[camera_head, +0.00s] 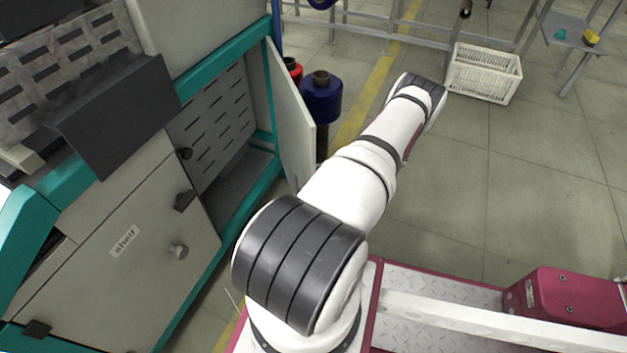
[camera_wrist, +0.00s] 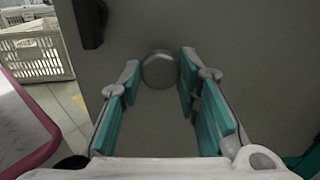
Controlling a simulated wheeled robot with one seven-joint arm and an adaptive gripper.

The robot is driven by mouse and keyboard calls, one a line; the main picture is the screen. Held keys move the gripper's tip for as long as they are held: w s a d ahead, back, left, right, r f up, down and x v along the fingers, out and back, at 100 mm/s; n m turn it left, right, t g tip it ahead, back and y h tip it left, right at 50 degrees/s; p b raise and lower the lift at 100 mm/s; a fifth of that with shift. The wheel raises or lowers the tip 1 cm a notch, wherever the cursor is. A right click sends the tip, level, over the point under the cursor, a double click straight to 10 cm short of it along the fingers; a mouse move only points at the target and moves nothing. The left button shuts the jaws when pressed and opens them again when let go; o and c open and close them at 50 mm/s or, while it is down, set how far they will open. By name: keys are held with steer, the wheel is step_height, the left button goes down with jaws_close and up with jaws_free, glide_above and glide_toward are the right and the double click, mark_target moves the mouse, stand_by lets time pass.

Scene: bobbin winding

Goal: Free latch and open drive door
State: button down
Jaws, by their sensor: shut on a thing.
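The drive door (camera_head: 290,115) appears to be the pale panel standing swung out from the teal-framed cabinet opening in the head view. In the wrist view a grey door panel (camera_wrist: 250,60) fills most of the picture. A round metal knob (camera_wrist: 158,70) on it sits between the teal-padded fingers of my gripper (camera_wrist: 160,76), which is shut on it. A black fitting (camera_wrist: 90,22), perhaps the latch, is on the panel up and left of the knob. In the head view my gripper is hidden behind my arm.
A closed lower door labelled "shelf" (camera_head: 124,240) has its own knob (camera_head: 178,250). A blue cylinder (camera_head: 321,98) and a red one stand just beyond the open door. A white crate (camera_head: 484,72) lies at the back. The tiled floor on the right is clear.

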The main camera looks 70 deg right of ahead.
steer(key=shift+s+d+n+g+y, duration=0.55)
steer(key=shift+s+d, duration=0.35)
steer(key=shift+d, duration=0.2)
steer(key=shift+s+d+n+g+y, duration=0.45)
steer(key=shift+s+d+y, duration=0.2)
steer(key=shift+s+d, duration=0.35)
steer(key=shift+d, duration=0.15)
steer(key=c, duration=1.2)
jaws_free()
steer(key=shift+w, duration=0.1)
step_height(320, 180, up, 10)
steer(key=shift+f, duration=0.1)
